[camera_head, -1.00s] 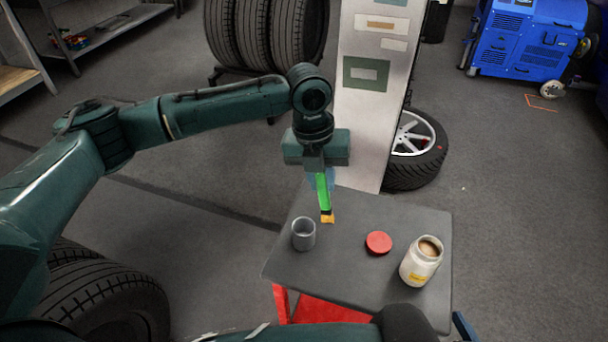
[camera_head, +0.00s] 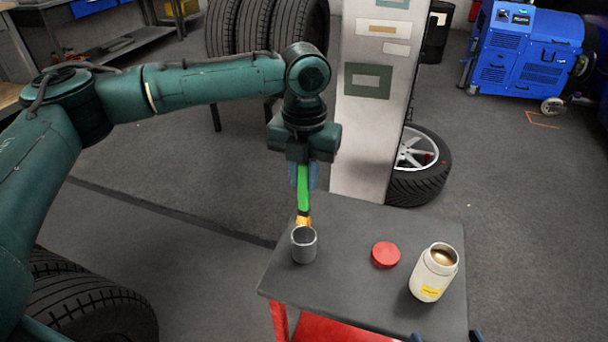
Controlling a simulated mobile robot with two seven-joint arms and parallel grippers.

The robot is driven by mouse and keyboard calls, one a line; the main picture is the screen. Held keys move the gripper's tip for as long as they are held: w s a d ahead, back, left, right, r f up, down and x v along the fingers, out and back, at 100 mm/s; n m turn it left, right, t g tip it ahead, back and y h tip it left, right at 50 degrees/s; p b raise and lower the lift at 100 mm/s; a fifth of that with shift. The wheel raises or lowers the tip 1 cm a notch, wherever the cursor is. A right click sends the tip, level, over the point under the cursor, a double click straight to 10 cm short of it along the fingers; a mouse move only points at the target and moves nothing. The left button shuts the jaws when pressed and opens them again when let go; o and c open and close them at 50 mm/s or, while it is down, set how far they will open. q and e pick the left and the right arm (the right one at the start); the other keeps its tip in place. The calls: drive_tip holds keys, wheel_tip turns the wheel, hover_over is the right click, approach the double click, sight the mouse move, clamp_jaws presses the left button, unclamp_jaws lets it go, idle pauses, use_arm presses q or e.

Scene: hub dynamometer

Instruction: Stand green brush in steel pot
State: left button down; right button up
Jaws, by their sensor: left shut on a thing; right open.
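The green brush (camera_head: 304,188) hangs upright, its yellow-orange bristle end down, in my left gripper (camera_head: 303,168), which is shut on its upper part. The steel pot (camera_head: 304,247) stands upright on the dark table top at its left side. The bristle end shows just above the pot's far rim; I cannot tell whether it is over the opening or behind it.
A red round lid (camera_head: 385,255) and an open white jar (camera_head: 434,273) with brown contents stand on the table (camera_head: 340,285), right of the pot. A tall grey panel (camera_head: 371,110) and a wheel (camera_head: 420,165) stand behind the table.

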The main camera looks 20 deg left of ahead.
sight(304, 206)
use_arm(q)
drive_tip(key=shift+f+b, duration=1.2)
drive_tip(key=shift+b, duration=0.15)
drive_tip(key=shift+f, duration=2.85)
use_arm(e)
drive_tip(key=shift+n, duration=0.7)
drive_tip(key=shift+w+a+f, duration=0.1)
drive_tip(key=shift+a+f, duration=0.15)
drive_tip(key=shift+f, duration=0.35)
drive_tip(key=shift+w+a+f, duration=0.15)
drive_tip(key=shift+a+f, duration=0.05)
drive_tip(key=shift+f, duration=0.45)
drive_tip(key=shift+w+a+f, duration=0.1)
drive_tip(key=shift+a+f, duration=0.15)
drive_tip(key=shift+f, duration=0.35)
use_arm(q)
drive_tip(key=c, duration=1.2)
unclamp_jaws()
